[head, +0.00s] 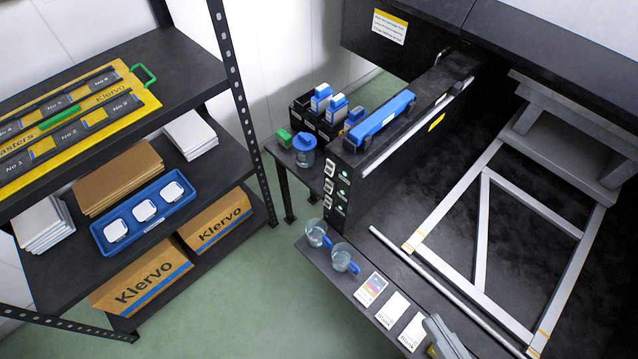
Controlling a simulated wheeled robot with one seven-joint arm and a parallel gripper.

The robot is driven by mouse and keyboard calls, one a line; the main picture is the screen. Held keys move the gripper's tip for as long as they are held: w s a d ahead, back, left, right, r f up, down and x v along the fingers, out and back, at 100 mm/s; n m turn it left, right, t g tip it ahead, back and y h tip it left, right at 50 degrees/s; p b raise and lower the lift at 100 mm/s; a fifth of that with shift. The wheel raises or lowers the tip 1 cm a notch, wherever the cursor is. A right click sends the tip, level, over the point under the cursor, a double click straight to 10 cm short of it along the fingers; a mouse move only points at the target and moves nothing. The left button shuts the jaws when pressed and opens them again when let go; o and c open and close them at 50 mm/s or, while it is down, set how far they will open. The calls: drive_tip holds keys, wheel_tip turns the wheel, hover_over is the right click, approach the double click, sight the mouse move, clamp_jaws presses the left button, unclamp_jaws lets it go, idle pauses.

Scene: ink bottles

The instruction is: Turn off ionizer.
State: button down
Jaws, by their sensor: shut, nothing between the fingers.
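A black control panel (338,190) is on the end of the dark machine, right of the middle. It carries three small white labels or switches in a column, with small green lights (343,176) beside them. The lettering is too small to read, so I cannot tell which one belongs to the ionizer or how any switch is set. A blue bar-shaped unit (380,123) lies along the top of the machine behind the panel; I cannot tell if it is the ionizer.
Two clear cups with blue handles (345,259) stand on the machine's front ledge, beside cards (371,289) and a grey device (446,338). A blue-lidded jar (304,151) stands left of the panel. A loaded shelf (60,265) is at left; green floor (250,300) between is clear.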

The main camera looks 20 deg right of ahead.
drive_tip(key=shift+w+a, duration=0.1)
drive_tip(key=shift+w, duration=0.3)
drive_tip(key=w+f+n+t+y+b, duration=0.2)
drive_tip(key=w+f+n+b, duration=0.7)
drive_tip(key=w+f+n, duration=0.7)
drive_tip(key=w+f+y, duration=0.1)
drive_tip(key=w+f, duration=0.8)
drive_tip(key=w, duration=0.3)
drive_tip(key=shift+w+a+b, duration=0.3)
drive_tip(key=shift+w+b, duration=0.05)
drive_tip(key=shift+w, duration=0.05)
